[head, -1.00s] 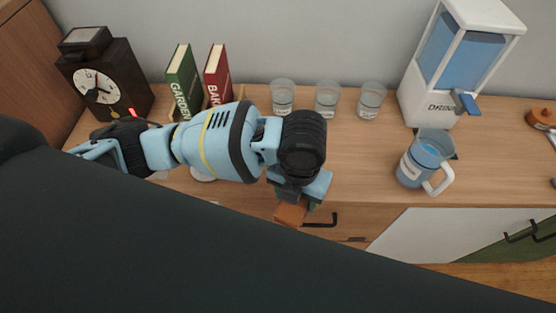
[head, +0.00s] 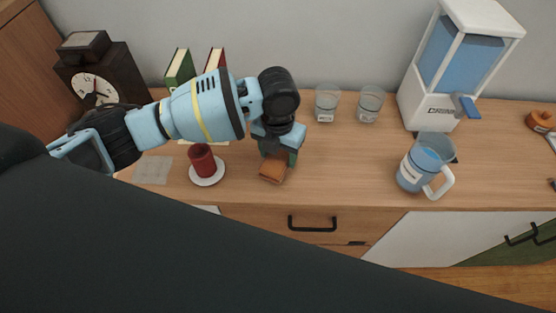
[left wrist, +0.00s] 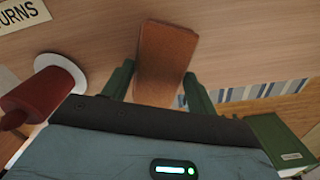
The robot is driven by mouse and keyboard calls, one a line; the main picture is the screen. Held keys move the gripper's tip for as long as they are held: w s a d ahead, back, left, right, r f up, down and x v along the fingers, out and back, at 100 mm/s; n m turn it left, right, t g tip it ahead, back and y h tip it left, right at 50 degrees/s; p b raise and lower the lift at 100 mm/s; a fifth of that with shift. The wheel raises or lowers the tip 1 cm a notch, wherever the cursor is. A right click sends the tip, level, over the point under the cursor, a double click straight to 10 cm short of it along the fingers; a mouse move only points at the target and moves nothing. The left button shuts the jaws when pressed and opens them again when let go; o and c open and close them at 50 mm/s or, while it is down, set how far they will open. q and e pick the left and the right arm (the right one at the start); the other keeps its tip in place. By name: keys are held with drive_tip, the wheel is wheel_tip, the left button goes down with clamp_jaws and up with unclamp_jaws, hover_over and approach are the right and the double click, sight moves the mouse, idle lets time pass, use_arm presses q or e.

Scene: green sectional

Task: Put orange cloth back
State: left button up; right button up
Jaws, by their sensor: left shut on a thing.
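The orange cloth (head: 272,172) is a small folded brown-orange block near the front of the wooden counter, left of the middle. My left gripper (head: 276,158) is shut on it, pointing down. In the left wrist view the cloth (left wrist: 166,58) sticks out from between the two green fingers (left wrist: 158,88), with the wooden surface behind it. I cannot tell whether the cloth touches the counter. My right gripper is not in view.
A red cup-like object (head: 202,158) stands on a white saucer (head: 207,180) just left of the gripper. Glasses (head: 327,103), a blue pitcher (head: 423,165) and a drink dispenser (head: 455,65) stand to the right. The counter between gripper and pitcher is clear. A drawer handle (head: 312,222) is below.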

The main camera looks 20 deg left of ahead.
sight(278, 157)
use_arm(q)
drive_tip(key=shift+f, duration=1.75)
drive_tip(key=shift+f, duration=0.15)
drive_tip(key=o, duration=0.9)
drive_tip(key=shift+o, duration=0.2)
wheel_tip(278, 157, up, 12)
drive_tip(key=shift+s+r+p, duration=0.1)
drive_tip(key=shift+r+p, duration=0.05)
drive_tip(key=shift+p, duration=0.25)
